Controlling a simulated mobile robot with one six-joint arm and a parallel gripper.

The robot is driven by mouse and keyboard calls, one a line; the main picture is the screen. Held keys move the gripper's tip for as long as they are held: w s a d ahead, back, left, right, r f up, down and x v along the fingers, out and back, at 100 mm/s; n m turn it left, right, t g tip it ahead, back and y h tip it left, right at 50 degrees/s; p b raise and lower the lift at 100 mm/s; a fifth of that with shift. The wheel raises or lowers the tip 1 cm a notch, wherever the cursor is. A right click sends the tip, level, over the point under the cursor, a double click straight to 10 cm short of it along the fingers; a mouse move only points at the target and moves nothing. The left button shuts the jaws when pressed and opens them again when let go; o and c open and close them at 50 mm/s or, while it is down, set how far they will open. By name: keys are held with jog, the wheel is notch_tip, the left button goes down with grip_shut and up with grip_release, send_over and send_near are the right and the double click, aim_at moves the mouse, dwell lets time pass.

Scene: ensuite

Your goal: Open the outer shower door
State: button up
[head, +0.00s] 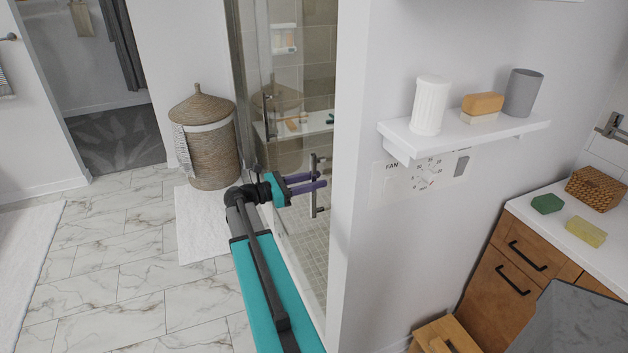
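The glass shower door (290,220) stands in the opening left of the white wall and looks closed. A vertical metal handle (313,206) shows on the glass near the wall. My gripper (322,179) reaches in from the left at the handle's height. Its two purple fingers are apart, with a gap between them, and overlap the middle of the handle in the picture. I cannot tell whether they touch the bar or stand in front of it. A second vertical bar (266,115) shows farther left on the glass.
A wicker basket (208,150) stands left of the shower on the marble floor, by a white mat (203,225). A white wall shelf (465,135) holds a cup, soap and tumbler at right. A wooden vanity (515,270) is lower right.

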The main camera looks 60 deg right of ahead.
grip_shut()
dwell(0.3)
